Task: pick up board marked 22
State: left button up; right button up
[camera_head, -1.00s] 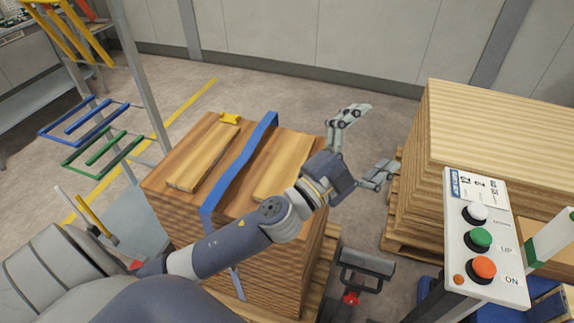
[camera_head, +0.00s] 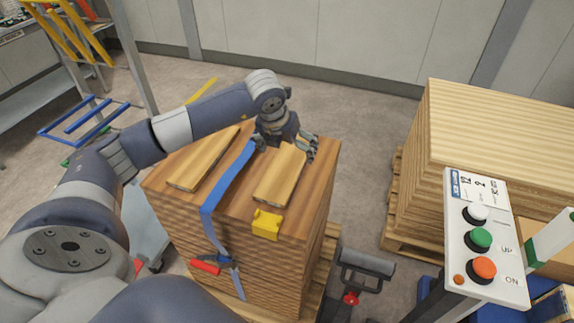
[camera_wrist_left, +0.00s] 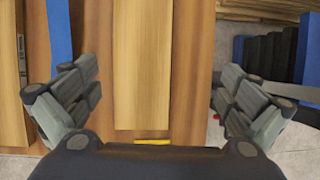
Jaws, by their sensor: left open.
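Two flat wooden boards lie on top of a wooden stack (camera_head: 228,205), one on each side of a blue strap. The left board (camera_head: 203,160) is clear of my gripper. My left gripper (camera_head: 287,142) is open above the far end of the right board (camera_head: 280,178) and points down. In the left wrist view the right board (camera_wrist_left: 143,70) runs between the two open fingers (camera_wrist_left: 152,95), with gaps on both sides and nothing held. No number is readable on either board. My right gripper is not in view.
The blue strap (camera_head: 226,190) crosses the stack. A red-handled tool (camera_head: 206,265) is at the stack's front. A taller wood stack (camera_head: 500,130) and button panel (camera_head: 485,240) stand right.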

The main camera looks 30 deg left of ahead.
aim_at(287, 164)
pick_arm(q)
jog(key=shift+y, duration=0.3)
jog(key=f, duration=0.1)
jog(key=w+a+f, duration=0.1)
jog(key=a+f+p, duration=0.1)
jog(key=f, duration=0.1)
jog(key=shift+w+a+f, duration=0.1)
jog(key=shift+w+a, duration=0.05)
jog(key=shift+w, duration=0.25)
jog(key=shift+w+f, duration=0.1)
jog(key=shift+f, duration=0.15)
jog(key=shift+w+a+f+p, duration=0.1)
jog(key=shift+w+f+p, duration=0.05)
jog(key=shift+f+p, duration=0.35)
jog(key=p+x, duration=0.1)
jog(key=x, duration=0.2)
jog(key=shift+a, duration=0.1)
jog(key=shift+w+f, duration=0.2)
jog(key=shift+f, duration=0.35)
jog(key=shift+c, duration=0.6)
jog(key=shift+r, duration=0.1)
jog(key=c, duration=1.2)
